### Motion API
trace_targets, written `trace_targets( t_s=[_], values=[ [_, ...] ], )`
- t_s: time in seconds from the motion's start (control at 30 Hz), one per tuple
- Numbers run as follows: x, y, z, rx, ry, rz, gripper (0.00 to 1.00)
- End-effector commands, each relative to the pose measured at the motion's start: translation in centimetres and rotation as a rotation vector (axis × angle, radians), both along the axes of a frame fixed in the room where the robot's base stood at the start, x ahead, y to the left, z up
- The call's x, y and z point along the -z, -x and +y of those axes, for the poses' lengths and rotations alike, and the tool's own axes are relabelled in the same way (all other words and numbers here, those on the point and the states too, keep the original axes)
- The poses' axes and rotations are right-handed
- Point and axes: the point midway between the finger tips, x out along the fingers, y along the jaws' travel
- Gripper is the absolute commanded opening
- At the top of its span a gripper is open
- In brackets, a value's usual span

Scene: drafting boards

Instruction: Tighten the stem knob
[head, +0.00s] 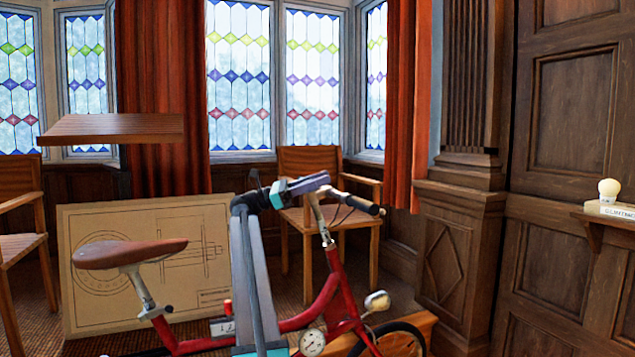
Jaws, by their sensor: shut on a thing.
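A red bicycle (335,280) stands in front of me, with a brown saddle (130,253) at the left. Its silver stem (318,220) rises from the red head tube to the handlebar (358,203). My gripper (322,186) is at the top of the stem, reaching in from the left. It is shut, apparently on the stem knob. The knob and the fingertips are hidden or too small to make out, so I cannot see how the knob sits.
A headlamp (377,301) and a round dial (312,343) are low on the bicycle. A drawing board (85,225) leans behind the saddle. A wooden chair (310,163) stands behind the handlebar. A wall shelf (600,215) at the right holds a pale bulb-shaped object (609,190).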

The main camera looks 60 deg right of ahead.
Motion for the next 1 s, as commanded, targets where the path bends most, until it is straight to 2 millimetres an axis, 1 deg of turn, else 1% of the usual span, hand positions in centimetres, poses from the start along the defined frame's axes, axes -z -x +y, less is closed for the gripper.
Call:
trace_targets(
  t_s=[0.03, 0.27, 0.6, 1.0],
  values=[
    [-0.39, -0.24, -0.14, 0.007, 0.001, -0.002, 0.12],
    [-0.52, -0.06, 0.08, 0.053, 0.009, -0.015, 0.12],
    [-0.08, 0.25, 0.55, 0.097, 0.021, -0.026, 0.12],
    [0.36, 0.41, 0.77, 0.109, 0.023, -0.032, 0.12]
  ],
)
